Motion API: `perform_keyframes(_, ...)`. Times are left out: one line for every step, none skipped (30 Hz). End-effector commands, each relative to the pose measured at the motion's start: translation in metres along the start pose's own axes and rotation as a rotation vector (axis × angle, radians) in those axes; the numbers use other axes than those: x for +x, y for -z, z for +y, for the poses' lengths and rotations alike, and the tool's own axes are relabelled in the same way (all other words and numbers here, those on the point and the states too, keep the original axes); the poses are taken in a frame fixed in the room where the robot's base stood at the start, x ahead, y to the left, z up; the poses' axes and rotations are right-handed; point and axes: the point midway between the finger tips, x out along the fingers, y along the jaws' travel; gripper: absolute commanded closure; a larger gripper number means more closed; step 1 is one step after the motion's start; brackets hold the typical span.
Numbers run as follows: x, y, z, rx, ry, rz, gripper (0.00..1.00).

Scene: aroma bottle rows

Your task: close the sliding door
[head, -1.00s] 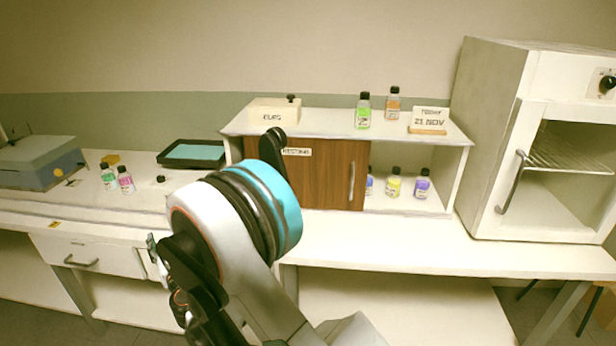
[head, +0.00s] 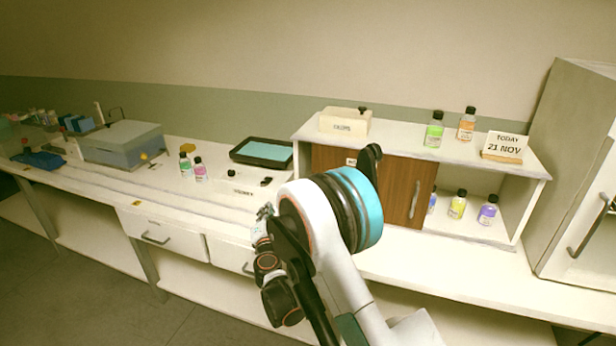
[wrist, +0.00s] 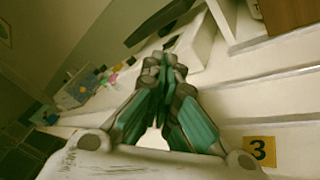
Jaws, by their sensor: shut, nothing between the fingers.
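The brown wooden sliding door (head: 404,195) covers the left and middle of the white cabinet (head: 512,207) in the head view. Its upright metal handle (head: 415,200) is near the door's right edge. The right part of the cabinet is open, with a yellow bottle (head: 457,205) and a purple bottle (head: 488,210) inside and another bottle partly behind the door edge. My arm hides part of the door. My gripper (wrist: 165,65) is shut and empty in the wrist view, apart from the door. A brown panel shows at that view's top right.
A green bottle (head: 434,130), an orange bottle (head: 467,124), a date sign (head: 503,147) and a cream box (head: 346,122) stand on the cabinet top. A black tray (head: 262,152) and two small bottles are left of it. A white oven-like unit (head: 585,190) stands at right.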

Motion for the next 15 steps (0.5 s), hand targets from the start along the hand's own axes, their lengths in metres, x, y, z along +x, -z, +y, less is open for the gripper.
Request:
perform_keyframes(0.009, -0.018, -0.004, 0.102, 0.016, -0.021, 1.00)
perform_keyframes(0.014, -0.025, -0.008, 0.171, 0.023, -0.033, 1.00)
perform_keyframes(0.019, -0.034, -0.014, 0.257, 0.032, -0.049, 1.00)
perform_keyframes(0.023, -0.041, -0.018, 0.319, 0.037, -0.062, 1.00)
perform_keyframes(0.026, -0.047, -0.022, 0.376, 0.042, -0.073, 1.00)
perform_keyframes(0.031, -0.054, -0.026, 0.447, 0.045, -0.087, 1.00)
perform_keyframes(0.034, -0.058, -0.030, 0.494, 0.048, -0.097, 1.00)
perform_keyframes(0.036, -0.063, -0.033, 0.537, 0.049, -0.106, 1.00)
perform_keyframes(0.038, -0.067, -0.036, 0.585, 0.051, -0.116, 1.00)
perform_keyframes(0.040, -0.070, -0.038, 0.615, 0.051, -0.122, 1.00)
perform_keyframes(0.041, -0.072, -0.040, 0.641, 0.051, -0.128, 1.00)
perform_keyframes(0.042, -0.075, -0.042, 0.667, 0.052, -0.134, 1.00)
perform_keyframes(0.043, -0.076, -0.044, 0.683, 0.052, -0.137, 1.00)
perform_keyframes(0.044, -0.077, -0.045, 0.693, 0.052, -0.139, 1.00)
perform_keyframes(0.046, -0.077, -0.046, 0.701, 0.052, -0.141, 1.00)
